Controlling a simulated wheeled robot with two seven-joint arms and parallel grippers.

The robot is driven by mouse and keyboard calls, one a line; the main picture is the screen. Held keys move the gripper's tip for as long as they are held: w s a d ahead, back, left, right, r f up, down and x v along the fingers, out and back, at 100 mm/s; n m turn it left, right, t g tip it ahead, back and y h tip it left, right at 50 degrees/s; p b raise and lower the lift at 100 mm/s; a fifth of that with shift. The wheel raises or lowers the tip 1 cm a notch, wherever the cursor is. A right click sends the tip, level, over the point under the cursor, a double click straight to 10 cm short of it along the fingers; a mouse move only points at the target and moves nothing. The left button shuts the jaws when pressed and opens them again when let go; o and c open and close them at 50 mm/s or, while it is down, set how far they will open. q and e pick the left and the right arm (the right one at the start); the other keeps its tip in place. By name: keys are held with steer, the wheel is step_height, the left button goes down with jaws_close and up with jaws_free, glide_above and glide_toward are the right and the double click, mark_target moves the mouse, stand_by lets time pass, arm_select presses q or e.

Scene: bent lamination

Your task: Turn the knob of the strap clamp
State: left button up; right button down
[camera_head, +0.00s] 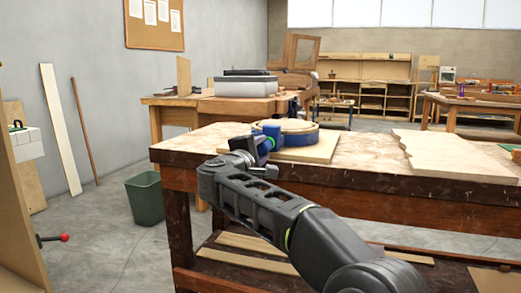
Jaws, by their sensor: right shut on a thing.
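The strap clamp (311,140) is a blue band around a round, pale wooden piece (290,125). It lies on a light board (318,153) on the workbench. A blue block-like part of the clamp (272,130) stands at its left side. My right gripper (266,143) reaches this part from the front left and is shut on the clamp's knob. The knob itself is mostly hidden by the gripper, and the fingertips are small and hard to make out. My left gripper is not in view.
The workbench (365,170) carries a jagged-edged pale board (455,155) at right. A green bin (146,198) stands on the floor at left. Wooden planks lie on the bench's lower shelf. Another bench with a grey machine (245,86) stands behind.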

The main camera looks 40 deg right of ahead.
steer(key=shift+d+m, duration=0.15)
steer(key=shift+m, duration=0.15)
steer(key=c, duration=1)
jaws_free()
steer(key=shift+o, duration=0.2)
steer(key=v, duration=0.7)
steer(key=shift+s+a, duration=0.2)
steer(key=shift+a, duration=0.2)
